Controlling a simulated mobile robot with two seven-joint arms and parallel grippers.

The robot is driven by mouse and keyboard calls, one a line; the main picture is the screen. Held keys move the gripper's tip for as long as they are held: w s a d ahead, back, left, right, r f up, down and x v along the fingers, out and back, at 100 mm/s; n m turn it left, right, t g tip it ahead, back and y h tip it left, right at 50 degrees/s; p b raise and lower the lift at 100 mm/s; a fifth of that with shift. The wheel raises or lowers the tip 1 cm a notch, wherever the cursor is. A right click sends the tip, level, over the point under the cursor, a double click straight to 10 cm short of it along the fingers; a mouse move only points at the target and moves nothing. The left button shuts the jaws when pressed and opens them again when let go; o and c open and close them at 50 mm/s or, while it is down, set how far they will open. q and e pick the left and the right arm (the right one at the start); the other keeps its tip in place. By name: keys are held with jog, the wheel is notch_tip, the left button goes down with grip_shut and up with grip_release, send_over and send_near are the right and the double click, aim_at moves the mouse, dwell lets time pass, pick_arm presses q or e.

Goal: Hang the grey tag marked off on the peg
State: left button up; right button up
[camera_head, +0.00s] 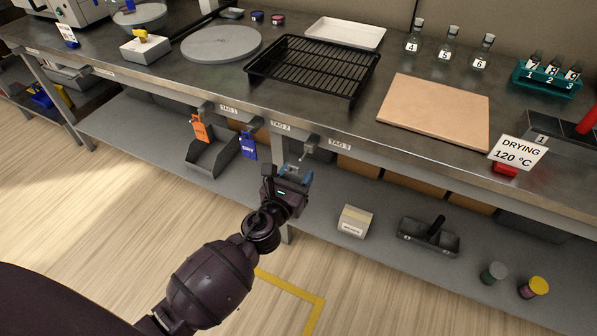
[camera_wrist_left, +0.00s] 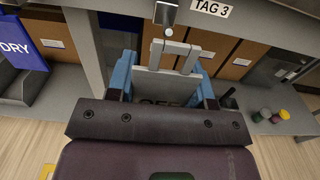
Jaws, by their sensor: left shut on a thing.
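The grey tag (camera_wrist_left: 152,82) is held between the blue fingers of my left gripper (camera_wrist_left: 164,88). Its dark lettering is partly hidden by the gripper body. The tag's upright loop (camera_wrist_left: 176,48) points toward the metal peg (camera_wrist_left: 165,13) under the TAG 3 label. The loop's top lies just below the peg's end in the left wrist view; I cannot tell whether they touch. In the head view my left gripper (camera_head: 295,175) is just below the peg (camera_head: 311,143) at the bench's front edge. My right gripper is not in view.
An orange tag (camera_head: 199,128) and a blue tag (camera_head: 249,146) hang from the bench edge to the left. A lower shelf below holds a small box (camera_head: 355,221) and a grey tray (camera_head: 428,238). A black rack (camera_head: 314,66) stands on the bench.

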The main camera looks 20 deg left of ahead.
pick_arm(q)
jog(key=shift+s+a, duration=0.1)
jog(key=shift+s, duration=2.05)
jog(key=shift+r, duration=0.1)
